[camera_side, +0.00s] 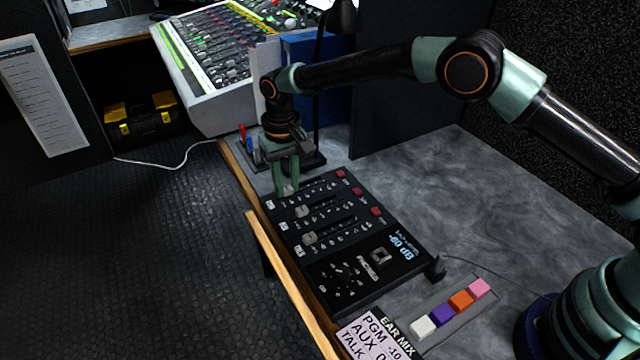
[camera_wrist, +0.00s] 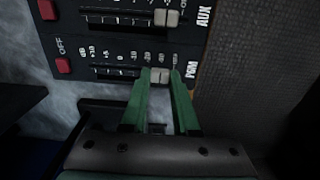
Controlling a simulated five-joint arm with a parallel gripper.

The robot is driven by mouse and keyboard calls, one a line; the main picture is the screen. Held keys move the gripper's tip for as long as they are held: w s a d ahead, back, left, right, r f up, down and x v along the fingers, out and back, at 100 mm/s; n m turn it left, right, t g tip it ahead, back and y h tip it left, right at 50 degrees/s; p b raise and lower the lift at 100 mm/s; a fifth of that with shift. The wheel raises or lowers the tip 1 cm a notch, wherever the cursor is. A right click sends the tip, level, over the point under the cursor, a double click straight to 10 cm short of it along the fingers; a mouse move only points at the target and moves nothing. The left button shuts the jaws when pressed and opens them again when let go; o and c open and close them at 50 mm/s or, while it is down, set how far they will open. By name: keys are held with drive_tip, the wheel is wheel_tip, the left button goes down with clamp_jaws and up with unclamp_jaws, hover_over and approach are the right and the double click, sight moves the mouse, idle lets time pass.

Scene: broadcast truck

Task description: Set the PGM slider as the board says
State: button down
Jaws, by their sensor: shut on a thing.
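The black slider panel (camera_side: 330,285) lies on the desk with three sliders. In the wrist view, the PGM slider's pale cap (camera_wrist: 160,77) is near the PGM-labelled end of its slot (camera_wrist: 115,71). My gripper (camera_wrist: 161,80) is shut on this cap, one green finger on each side. In the side view my gripper (camera_side: 287,188) reaches down onto the panel's far end and partly hides the cap. The panel's display (camera_side: 401,246) appears upside down and seems to read -60 dB. The board (camera_side: 374,338) reads EAR MIX, PGM -10, AUX 0; the TALK value is cut off.
The AUX slider cap (camera_wrist: 166,18) is beside the PGM row; another cap (camera_side: 309,238) is nearer the camera. Red buttons (camera_wrist: 64,67) sit at the row ends. Coloured blocks (camera_side: 461,300) lie by the board. A lamp stand (camera_side: 318,100) rises behind my gripper. The desk's right side (camera_side: 500,215) is clear.

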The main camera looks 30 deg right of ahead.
sight(303, 190)
drive_tip(key=shift+d+r, duration=0.1)
drive_tip(key=shift+d, duration=1.7)
drive_tip(key=c, duration=0.6)
unclamp_jaws()
drive_tip(key=shift+c, duration=0.2)
wheel_tip(303, 190, up, 12)
